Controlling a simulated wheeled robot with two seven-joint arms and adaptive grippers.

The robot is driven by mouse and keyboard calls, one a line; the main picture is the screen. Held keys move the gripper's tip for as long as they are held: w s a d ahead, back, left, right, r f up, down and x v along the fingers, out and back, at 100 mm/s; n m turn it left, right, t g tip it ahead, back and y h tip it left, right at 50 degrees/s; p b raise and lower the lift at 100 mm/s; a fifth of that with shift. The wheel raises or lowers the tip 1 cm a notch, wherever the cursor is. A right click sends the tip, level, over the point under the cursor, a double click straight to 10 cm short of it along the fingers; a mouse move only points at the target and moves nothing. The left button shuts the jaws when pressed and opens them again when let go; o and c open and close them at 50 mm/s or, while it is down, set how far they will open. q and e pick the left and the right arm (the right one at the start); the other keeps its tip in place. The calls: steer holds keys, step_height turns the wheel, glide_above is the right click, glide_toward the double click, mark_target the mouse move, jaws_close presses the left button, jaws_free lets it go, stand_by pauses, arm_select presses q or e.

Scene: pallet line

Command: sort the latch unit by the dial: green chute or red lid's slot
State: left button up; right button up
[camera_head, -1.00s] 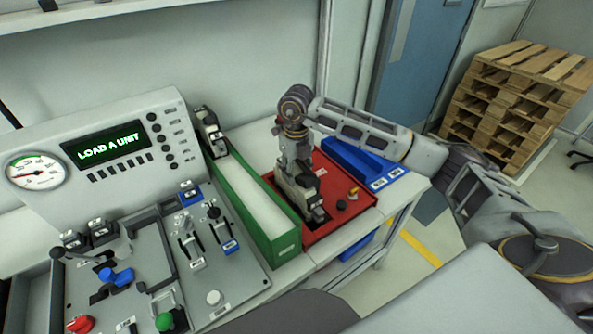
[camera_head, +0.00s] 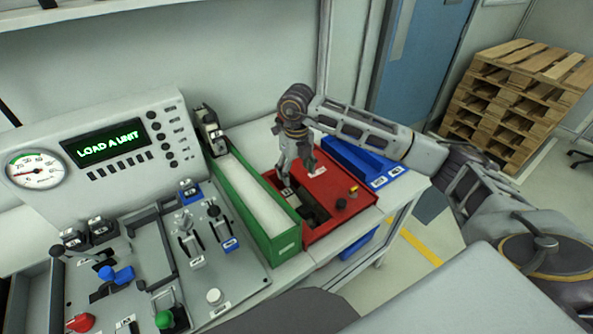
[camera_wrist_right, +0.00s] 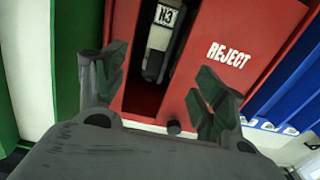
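The red lid (camera_head: 345,187) lies on the bench with a dark slot in it; in the wrist view it carries the word REJECT (camera_wrist_right: 229,55). The latch unit (camera_wrist_right: 158,45), with an N3 label, is down in the slot. In the head view, part of it shows dark in the slot (camera_head: 313,212). My right gripper (camera_head: 298,173) is open and empty just above the slot, its fingers apart in the wrist view (camera_wrist_right: 160,85). The green chute (camera_head: 262,213) stands left of the lid. The dial (camera_head: 36,170) is on the console at far left. My left gripper is out of view.
Another unit (camera_head: 209,128) stands at the green chute's far end. The console display (camera_head: 104,143) reads LOAD A UNIT. A control panel (camera_head: 235,272) with levers and knobs fills the lower left. A blue bin (camera_head: 347,157) is right of the lid.

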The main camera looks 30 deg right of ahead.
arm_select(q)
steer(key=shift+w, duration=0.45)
arm_select(e)
step_height(320, 180, up, 12)
stand_by(0.6)
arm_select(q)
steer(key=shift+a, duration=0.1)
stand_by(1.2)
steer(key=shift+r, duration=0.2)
arm_select(e)
steer(key=shift+r, duration=0.15)
arm_select(q)
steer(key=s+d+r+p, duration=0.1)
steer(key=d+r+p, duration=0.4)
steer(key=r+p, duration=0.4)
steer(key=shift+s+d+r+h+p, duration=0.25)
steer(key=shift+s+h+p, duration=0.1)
steer(key=shift+p, duration=0.1)
arm_select(e)
step_height(320, 180, up, 10)
